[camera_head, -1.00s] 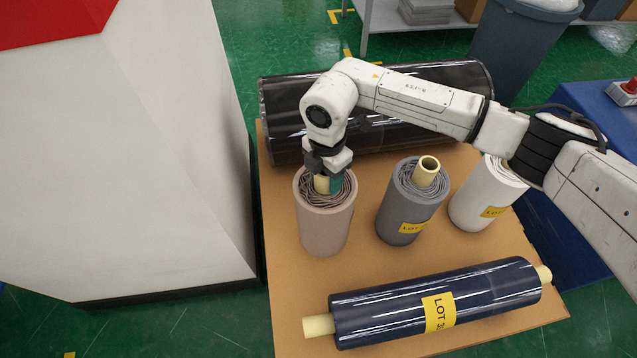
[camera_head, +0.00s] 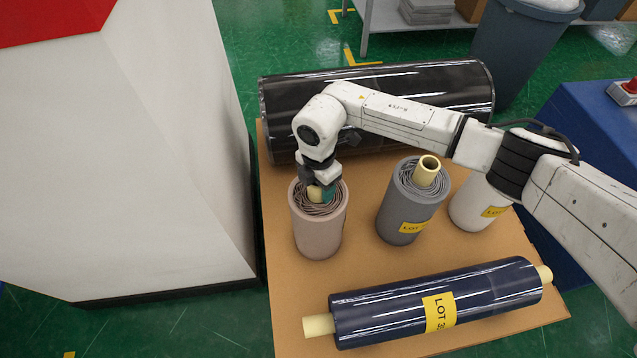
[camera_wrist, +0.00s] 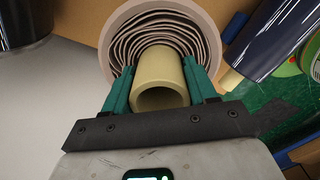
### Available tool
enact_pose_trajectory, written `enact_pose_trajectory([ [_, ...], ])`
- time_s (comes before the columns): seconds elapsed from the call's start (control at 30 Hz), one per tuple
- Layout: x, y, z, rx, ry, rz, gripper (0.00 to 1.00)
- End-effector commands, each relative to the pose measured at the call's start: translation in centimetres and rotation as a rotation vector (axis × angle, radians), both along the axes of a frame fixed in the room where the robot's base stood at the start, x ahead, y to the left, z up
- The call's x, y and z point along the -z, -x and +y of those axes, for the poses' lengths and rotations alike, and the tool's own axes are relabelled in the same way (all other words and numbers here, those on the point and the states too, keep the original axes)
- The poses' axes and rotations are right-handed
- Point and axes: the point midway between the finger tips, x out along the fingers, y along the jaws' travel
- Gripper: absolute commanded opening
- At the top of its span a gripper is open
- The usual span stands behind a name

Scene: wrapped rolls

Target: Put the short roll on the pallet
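The short upright roll, pinkish-beige (camera_head: 318,232) with a pale yellow core (camera_head: 316,194), is at the left of the brown board (camera_head: 385,270). My gripper (camera_head: 321,191) is at its top. In the wrist view, my gripper's green fingers (camera_wrist: 160,95) lie against both sides of the yellow core (camera_wrist: 160,78), closed on it. The beige winding (camera_wrist: 125,38) surrounds the core beyond the fingertips. The roll looks upright; I cannot tell whether its base touches the board. I cannot identify a pallet for certain; the brown board may cover one.
A grey roll (camera_head: 405,215) and a white roll (camera_head: 472,208) stand to the right. A navy roll (camera_head: 390,312) lies in front and a black roll (camera_head: 400,82) behind. A large white block (camera_head: 130,180) is close on the left. Bare board lies between the beige and navy rolls.

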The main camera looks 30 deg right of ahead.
Motion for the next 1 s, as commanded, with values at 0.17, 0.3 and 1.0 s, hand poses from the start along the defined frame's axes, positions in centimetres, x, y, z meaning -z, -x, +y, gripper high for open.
enact_pose_trajectory([
  [0.17,0.0,0.0,0.0,0.000,0.000,0.000,0.74],
  [0.3,0.0,0.0,0.0,0.000,0.000,0.000,0.80],
  [1.0,-8.6,-0.1,-0.1,0.000,0.002,-0.004,0.80],
])
